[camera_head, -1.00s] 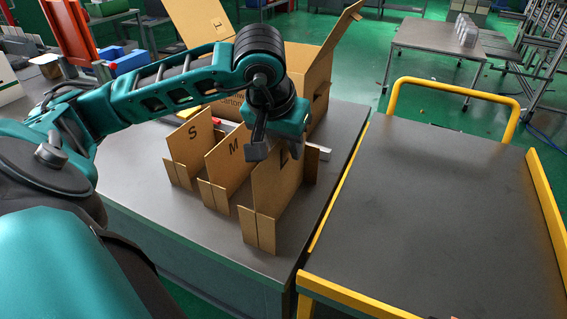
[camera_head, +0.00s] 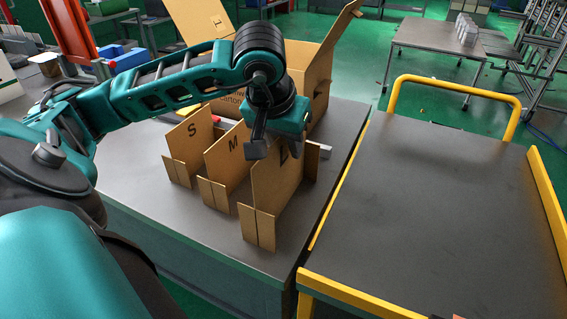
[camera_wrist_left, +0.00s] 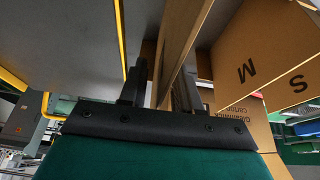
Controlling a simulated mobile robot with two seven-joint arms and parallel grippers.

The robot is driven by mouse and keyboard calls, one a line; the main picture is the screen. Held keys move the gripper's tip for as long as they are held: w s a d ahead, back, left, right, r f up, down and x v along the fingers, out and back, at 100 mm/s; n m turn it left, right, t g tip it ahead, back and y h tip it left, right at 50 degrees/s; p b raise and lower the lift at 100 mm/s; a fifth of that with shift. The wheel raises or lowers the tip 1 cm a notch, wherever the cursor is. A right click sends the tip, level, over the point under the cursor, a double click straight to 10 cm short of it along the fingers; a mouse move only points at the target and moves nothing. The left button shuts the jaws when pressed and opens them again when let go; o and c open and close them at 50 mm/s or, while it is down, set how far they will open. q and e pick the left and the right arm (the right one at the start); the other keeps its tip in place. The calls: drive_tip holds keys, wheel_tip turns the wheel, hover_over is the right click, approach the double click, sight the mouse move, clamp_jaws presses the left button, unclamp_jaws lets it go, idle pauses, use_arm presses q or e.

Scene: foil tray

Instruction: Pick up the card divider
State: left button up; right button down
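Three brown cardboard dividers stand upright in a row on the grey table. The nearest divider (camera_head: 262,222) has a letter mostly hidden behind my gripper. Behind it stand the M divider (camera_head: 222,185) and the S divider (camera_head: 180,165). My left gripper (camera_head: 270,150) points down at the top edge of the nearest divider. In the left wrist view, the fingers (camera_wrist_left: 160,90) stand on either side of a cardboard panel (camera_wrist_left: 182,35), with a gap showing between them. The fingers look open, straddling the panel; contact is hard to judge. My right gripper is not in view.
A large open carton (camera_head: 312,75) stands behind the dividers. Table space in front of the dividers is clear.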

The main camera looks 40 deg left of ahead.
use_arm(q)
clamp_jaws()
idle(0.6)
